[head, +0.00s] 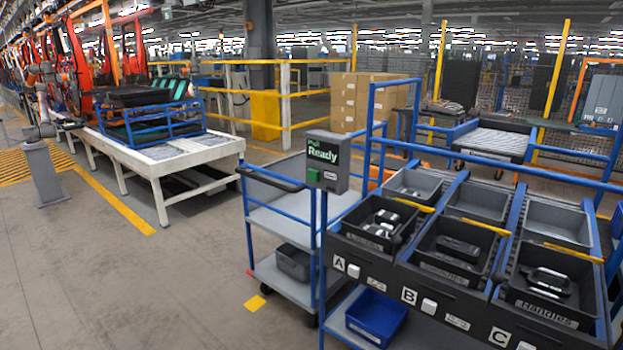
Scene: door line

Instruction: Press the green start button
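A green button (313,175) sits low on the front of a dark grey box (328,160) with a green display that reads "Ready". A small white label or button is to the right of the green one. The box is fixed to a blue post at the left end of the bin rack, near the middle of the head view. Neither of my grippers shows in this view, and nothing touches the button.
A bin rack (420,287) with dark bins marked A, B and C fills the right. A blue-railed cart (282,278) stands beside it. A white table (200,163) and a grey pedestal (44,178) are at left. The left foreground floor is clear.

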